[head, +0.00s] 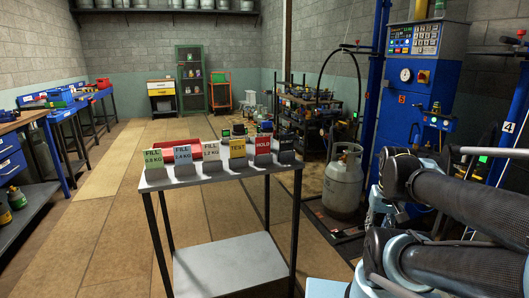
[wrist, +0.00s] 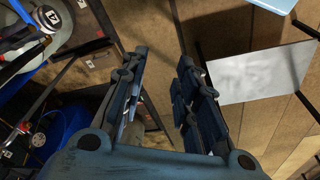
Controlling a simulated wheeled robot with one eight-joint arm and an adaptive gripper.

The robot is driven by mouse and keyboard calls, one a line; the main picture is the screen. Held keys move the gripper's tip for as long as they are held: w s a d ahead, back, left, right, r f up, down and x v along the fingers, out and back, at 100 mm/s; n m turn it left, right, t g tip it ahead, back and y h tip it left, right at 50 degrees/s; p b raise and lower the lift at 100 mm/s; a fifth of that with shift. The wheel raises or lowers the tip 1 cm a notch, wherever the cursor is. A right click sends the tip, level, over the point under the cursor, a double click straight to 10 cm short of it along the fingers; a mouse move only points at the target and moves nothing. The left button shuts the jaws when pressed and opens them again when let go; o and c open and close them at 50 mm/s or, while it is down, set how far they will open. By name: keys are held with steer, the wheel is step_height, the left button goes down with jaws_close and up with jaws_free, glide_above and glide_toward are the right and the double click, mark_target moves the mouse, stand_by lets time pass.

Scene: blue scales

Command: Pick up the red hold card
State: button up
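The red hold card (head: 263,144) stands upright in a dark holder on the small grey table (head: 207,176), second from the right in a row of cards, in the head view. A yellow card (head: 237,145) is to its left and a black card (head: 286,142) to its right. In the wrist view my gripper (wrist: 158,78) is open, with nothing between its fingers. It points down toward the floor, and the table's lower shelf (wrist: 250,72) shows to its right. The red card cannot be made out in the wrist view. In the head view my gripper's fingers are not visible.
White, blue and green fill cards (head: 153,158) stand along the table's left part. A red bin (head: 182,151) is behind them. A grey gas cylinder (head: 343,181) stands right of the table, near the blue filling machine (head: 415,75). The floor left of the table is clear.

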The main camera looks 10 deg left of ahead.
steer(key=w+a+r+m+g+y, duration=0.2)
steer(key=w+a+r+m, duration=0.2)
steer(key=w+a+r, duration=0.9)
steer(key=w+a+r+m+g+y, duration=0.1)
steer(key=w+a+r+m, duration=0.4)
steer(key=w+a+r, duration=0.7)
steer(key=w+a+r+m+g+y, duration=0.1)
steer(key=a+r+m+g, duration=0.15)
steer(key=a+r, duration=0.6)
glide_above(263, 150)
steer(key=w+d, duration=0.2)
steer(key=shift+t, duration=0.45)
step_height(263, 150, down, 12)
steer(key=shift+s+f, duration=0.15)
steer(key=shift+f, duration=0.1)
steer(key=shift+x, duration=2.65)
steer(key=shift+s+a+r, duration=0.1)
steer(key=shift+a+r, duration=0.05)
jaws_close()
